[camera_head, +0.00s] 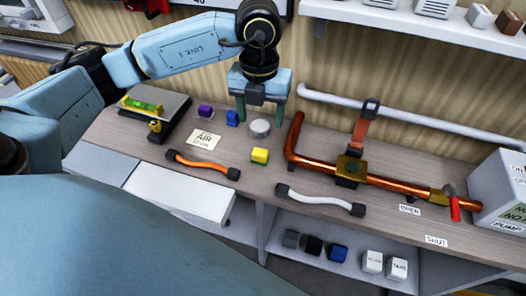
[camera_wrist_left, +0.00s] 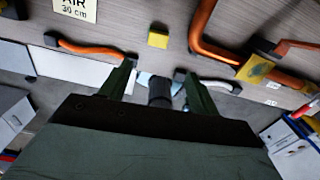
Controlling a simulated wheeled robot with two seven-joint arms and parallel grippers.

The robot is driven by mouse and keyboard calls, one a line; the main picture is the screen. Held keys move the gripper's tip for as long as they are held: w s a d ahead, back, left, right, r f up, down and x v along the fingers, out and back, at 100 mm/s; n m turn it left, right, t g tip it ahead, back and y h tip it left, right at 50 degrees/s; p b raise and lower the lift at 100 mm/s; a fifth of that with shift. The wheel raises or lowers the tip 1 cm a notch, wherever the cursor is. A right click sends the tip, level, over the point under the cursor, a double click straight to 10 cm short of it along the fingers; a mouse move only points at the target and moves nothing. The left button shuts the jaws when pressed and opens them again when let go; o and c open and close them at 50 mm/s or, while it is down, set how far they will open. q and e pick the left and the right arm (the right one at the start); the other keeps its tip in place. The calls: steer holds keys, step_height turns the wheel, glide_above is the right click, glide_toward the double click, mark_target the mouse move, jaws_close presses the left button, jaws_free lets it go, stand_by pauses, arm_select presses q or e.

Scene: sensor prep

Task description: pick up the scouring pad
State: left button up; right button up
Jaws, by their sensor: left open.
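No scouring pad can be told for certain. A small yellow block (camera_head: 260,155) lies on the workbench, and it also shows near the top of the left wrist view (camera_wrist_left: 158,38). A round grey disc (camera_head: 260,128) lies just behind it. A blue block (camera_head: 232,118) and a purple block (camera_head: 205,111) lie to the left. My left gripper (camera_head: 260,114) is open with its fingers pointing down, above the back of the bench near the grey disc. Its two fingers (camera_wrist_left: 158,78) also show in the left wrist view, apart. My right gripper is not in view.
A copper pipe (camera_head: 405,184) with a strap runs along the right. A label card (camera_head: 204,139) lies left. Several blocks sit on the lower shelf (camera_head: 300,262).

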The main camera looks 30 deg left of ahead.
arm_select(q)
glide_above(260, 152)
steer(key=f, duration=0.7)
steer(key=shift+s+d+f, duration=0.15)
steer(key=shift+s+f, duration=0.05)
steer(key=shift+f, duration=0.2)
steer(key=shift+w+f, duration=0.15)
steer(key=shift+f, duration=1.2)
steer(key=shift+w+f, duration=0.1)
steer(key=shift+f, duration=1.25)
steer(key=shift+c, duration=0.3)
steer(key=c, duration=1)
steer(key=shift+r, duration=0.15)
step_height(260, 152, up, 10)
steer(key=shift+f, duration=0.1)
